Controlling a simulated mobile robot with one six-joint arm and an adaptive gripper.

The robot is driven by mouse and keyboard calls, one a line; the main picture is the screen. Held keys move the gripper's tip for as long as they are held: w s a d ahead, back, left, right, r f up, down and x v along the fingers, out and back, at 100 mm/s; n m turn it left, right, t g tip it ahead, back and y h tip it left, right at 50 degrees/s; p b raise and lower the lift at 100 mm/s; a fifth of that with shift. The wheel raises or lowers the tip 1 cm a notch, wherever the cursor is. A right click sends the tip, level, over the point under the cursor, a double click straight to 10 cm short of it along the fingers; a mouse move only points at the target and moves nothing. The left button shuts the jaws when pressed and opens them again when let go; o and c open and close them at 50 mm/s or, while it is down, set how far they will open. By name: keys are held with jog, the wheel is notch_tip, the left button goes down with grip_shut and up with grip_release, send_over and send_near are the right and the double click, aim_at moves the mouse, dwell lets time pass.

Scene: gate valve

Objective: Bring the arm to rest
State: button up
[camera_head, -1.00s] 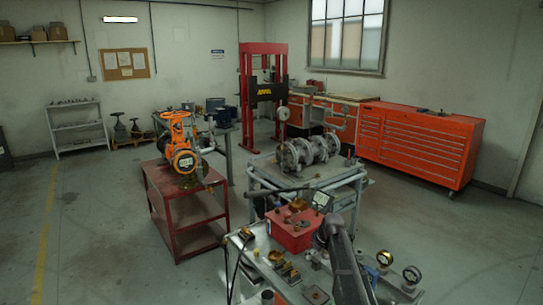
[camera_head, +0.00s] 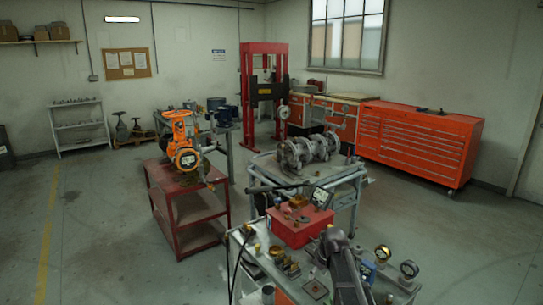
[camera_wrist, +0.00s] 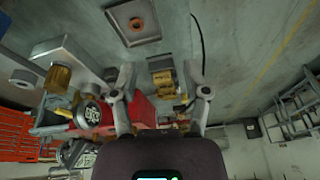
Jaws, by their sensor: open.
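My gripper (camera_wrist: 160,83) is open and empty in the wrist view, its two fingers spread apart with nothing between the tips. Brass fittings (camera_wrist: 163,78) and a red box (camera_wrist: 144,110) show beyond the fingers, and I cannot tell their exact distance. In the head view my arm stands over the near bench at lower centre; the gripper itself cannot be made out clearly there. The orange gate valve (camera_head: 184,145) stands upright on the red cart (camera_head: 187,180) at the left, away from my arm.
The near bench holds the red box (camera_head: 299,226), brass parts (camera_head: 287,262) and round gauges (camera_head: 409,269). Behind it, a grey cart (camera_head: 340,176) carries a large flanged pipe piece (camera_head: 310,149). A red tool cabinet (camera_head: 419,143) stands at the back right. The floor at left is clear.

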jog(key=s+f+m+g+h, duration=0.1)
jog(key=s+m, duration=0.4)
jog(key=s, duration=1.6)
jog(key=shift+d+f+g+h+b, duration=0.15)
jog(key=shift+d+g+h+b, duration=0.3)
jog(key=shift+g, duration=0.35)
jog(key=shift+s+a, duration=0.1)
